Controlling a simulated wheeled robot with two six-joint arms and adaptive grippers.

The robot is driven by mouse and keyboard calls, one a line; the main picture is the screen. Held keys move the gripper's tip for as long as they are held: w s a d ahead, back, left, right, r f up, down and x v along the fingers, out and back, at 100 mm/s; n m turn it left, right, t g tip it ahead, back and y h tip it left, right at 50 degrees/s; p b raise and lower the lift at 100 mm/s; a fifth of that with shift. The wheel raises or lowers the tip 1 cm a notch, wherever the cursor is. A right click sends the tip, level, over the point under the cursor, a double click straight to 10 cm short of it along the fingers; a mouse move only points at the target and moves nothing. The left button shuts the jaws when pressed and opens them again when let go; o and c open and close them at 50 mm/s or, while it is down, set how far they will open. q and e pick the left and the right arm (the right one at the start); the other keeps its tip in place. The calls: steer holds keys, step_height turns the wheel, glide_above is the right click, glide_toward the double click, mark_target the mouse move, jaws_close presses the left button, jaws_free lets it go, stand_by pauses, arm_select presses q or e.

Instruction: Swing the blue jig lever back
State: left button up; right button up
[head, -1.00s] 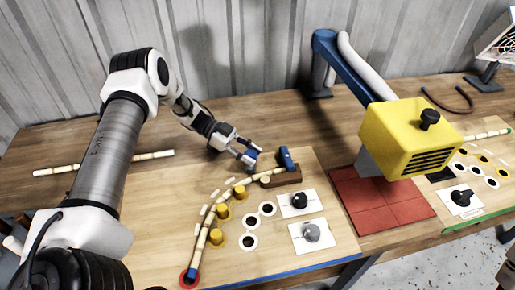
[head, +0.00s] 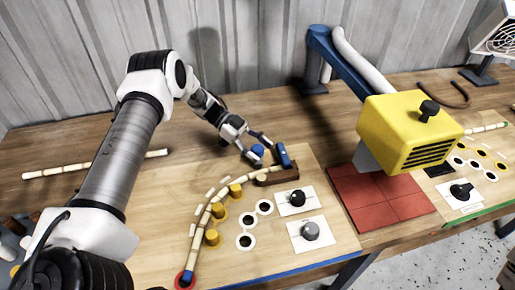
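The blue jig lever (head: 283,155) stands at the far end of the curved rattan jig, by a brown wooden block (head: 278,178). Contact cannot be told. A segmented rattan pole (head: 205,218) curves along the yellow pegs (head: 213,237) to a red-ringed spot (head: 185,280) at the near end. My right gripper is not in view.
A yellow machine head (head: 408,130) on a blue arm overhangs a red tiled pad (head: 380,195) at the right. Two dial plates (head: 310,233) (head: 300,201) and ringed holes (head: 246,241) lie nearer. A straight rattan pole (head: 60,172) lies at the left.

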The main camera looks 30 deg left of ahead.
arm_select(q)
steer(key=shift+w+d, duration=0.1)
steer(key=shift+w, duration=0.05)
steer(key=v, duration=1.2)
